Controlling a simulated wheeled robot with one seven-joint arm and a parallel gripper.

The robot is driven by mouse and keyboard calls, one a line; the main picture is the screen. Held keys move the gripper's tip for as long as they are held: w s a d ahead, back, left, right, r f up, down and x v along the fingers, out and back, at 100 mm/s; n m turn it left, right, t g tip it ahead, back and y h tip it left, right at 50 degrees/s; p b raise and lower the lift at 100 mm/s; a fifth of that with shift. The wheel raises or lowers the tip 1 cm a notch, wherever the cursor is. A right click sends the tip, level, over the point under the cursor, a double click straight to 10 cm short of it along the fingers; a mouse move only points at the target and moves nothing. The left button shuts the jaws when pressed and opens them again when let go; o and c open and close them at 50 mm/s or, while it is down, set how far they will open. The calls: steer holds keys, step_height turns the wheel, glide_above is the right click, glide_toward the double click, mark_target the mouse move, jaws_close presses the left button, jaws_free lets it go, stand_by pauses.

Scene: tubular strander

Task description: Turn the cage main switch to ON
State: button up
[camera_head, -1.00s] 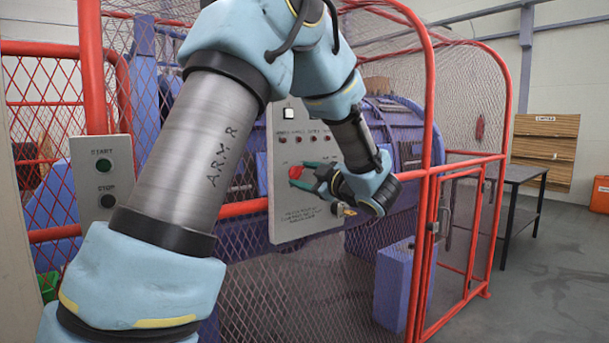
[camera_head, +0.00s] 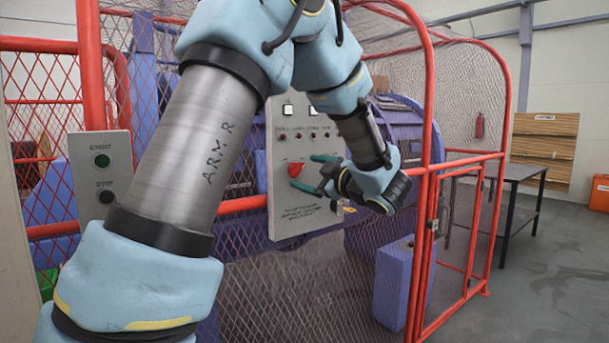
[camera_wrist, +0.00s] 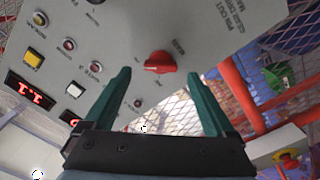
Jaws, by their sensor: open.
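The cage main switch is a red rotary knob (camera_head: 295,169) on the grey control panel (camera_head: 290,215). In the wrist view the knob (camera_wrist: 159,62) sits ahead of my fingertips, roughly centred between them. My gripper (camera_head: 302,171) is open, its two green fingers (camera_wrist: 159,75) spread to either side of the knob's line. Nothing is held; the knob appears clear of both fingers. The small labels around the knob are too blurred to tell which position it points to.
Push buttons, lamps and a red digital display (camera_wrist: 30,93) share the panel. A START/STOP box (camera_head: 101,175) is at the left. Red-framed mesh (camera_head: 425,130) surrounds the machine. A dark table (camera_head: 515,172) stands right, with open floor in front.

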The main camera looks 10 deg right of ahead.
steer(key=b+v, duration=0.2)
steer(key=v, duration=0.6)
steer(key=shift+s+d, duration=0.15)
steer(key=shift+s, duration=0.1)
